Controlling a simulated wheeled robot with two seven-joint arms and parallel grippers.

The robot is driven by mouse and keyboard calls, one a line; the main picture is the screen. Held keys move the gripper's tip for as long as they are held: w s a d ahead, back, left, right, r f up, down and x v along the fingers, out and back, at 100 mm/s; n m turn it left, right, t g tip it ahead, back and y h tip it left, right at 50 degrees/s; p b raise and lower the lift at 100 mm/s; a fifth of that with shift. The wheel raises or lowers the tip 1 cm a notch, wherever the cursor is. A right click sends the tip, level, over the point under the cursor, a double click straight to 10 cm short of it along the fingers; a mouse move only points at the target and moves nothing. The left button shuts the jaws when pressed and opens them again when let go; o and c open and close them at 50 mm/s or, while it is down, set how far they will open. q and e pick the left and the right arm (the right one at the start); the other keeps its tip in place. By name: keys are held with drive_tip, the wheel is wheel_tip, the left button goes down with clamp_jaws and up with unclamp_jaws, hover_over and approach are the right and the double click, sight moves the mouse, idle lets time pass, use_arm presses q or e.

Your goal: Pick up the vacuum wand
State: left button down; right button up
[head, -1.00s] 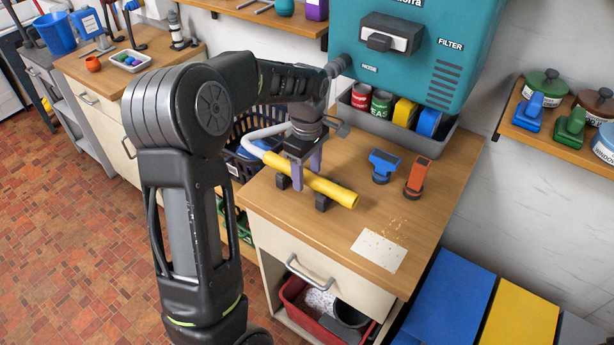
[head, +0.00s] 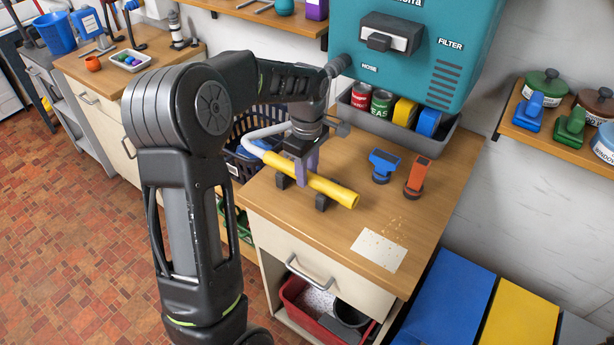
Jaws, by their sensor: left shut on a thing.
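The yellow vacuum wand (head: 335,191) lies across two dark rests on the wooden counter (head: 345,240). A pale hose (head: 262,135) runs from its left end up behind my arm toward the teal vacuum unit (head: 430,45). My left gripper (head: 307,172) points down at the wand, and its purple fingers are shut on the wand between the two rests. The wand still appears to sit on the rests. My right gripper is not in view.
A blue nozzle (head: 383,165) and an orange nozzle (head: 416,178) stand to the right of the wand. A white card (head: 379,250) with crumbs lies near the front. A grey bin (head: 445,135) of cans and rolls is behind. A dark basket (head: 245,125) is left of the counter.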

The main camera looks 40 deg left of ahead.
use_arm(q)
wheel_tip(320, 180, up, 10)
drive_tip(key=b, duration=0.1)
drive_tip(key=shift+b, duration=0.3)
idle(0.3)
idle(0.5)
